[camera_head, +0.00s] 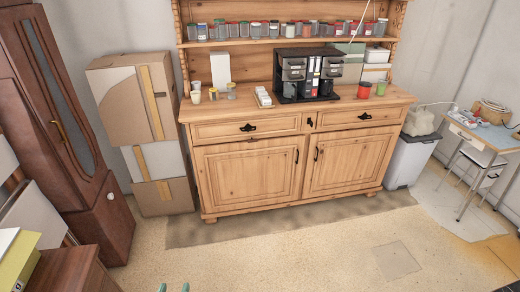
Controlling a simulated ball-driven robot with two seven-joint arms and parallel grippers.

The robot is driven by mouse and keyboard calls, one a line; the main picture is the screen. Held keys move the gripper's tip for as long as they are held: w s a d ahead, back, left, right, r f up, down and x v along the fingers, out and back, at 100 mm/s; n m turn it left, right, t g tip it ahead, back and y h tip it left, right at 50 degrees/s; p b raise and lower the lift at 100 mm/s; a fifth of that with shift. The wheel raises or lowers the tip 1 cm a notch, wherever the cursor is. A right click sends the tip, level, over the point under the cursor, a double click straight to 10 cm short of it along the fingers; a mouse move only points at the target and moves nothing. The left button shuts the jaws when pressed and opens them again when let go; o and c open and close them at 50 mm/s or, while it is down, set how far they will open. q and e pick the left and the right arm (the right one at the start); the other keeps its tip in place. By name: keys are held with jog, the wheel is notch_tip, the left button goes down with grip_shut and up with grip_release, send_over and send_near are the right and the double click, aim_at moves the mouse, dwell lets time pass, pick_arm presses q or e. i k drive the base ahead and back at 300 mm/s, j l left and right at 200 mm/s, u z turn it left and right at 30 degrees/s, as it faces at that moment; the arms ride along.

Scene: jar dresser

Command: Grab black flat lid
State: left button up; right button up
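I cannot single out a loose black flat lid at this size. A row of small jars (265,30) stands on the upper shelf of the wooden dresser (240,128); some have dark lids, others red or green ones. Small light-coloured containers (213,94) stand at the left of the dresser top. My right gripper is out of view.
A brown cabinet (50,110) is far left. The floor in front (290,250) is clear.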

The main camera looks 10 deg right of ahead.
aim_at(365, 83)
jog(key=i+l+z, duration=0.3)
jog(key=i+z, duration=0.15)
jog(key=i, duration=0.35)
jog(key=i+z, duration=0.45)
jog(key=i, duration=0.4)
jog(key=i+j+z, duration=0.3)
jog(key=i+z, duration=0.15)
jog(key=i, duration=0.9)
jog(key=i+j+z, duration=0.15)
jog(key=i, duration=0.9)
jog(key=i+j+z, duration=0.1)
jog(key=i, duration=0.4)
jog(key=i+j, duration=0.05)
jog(key=j, duration=0.05)
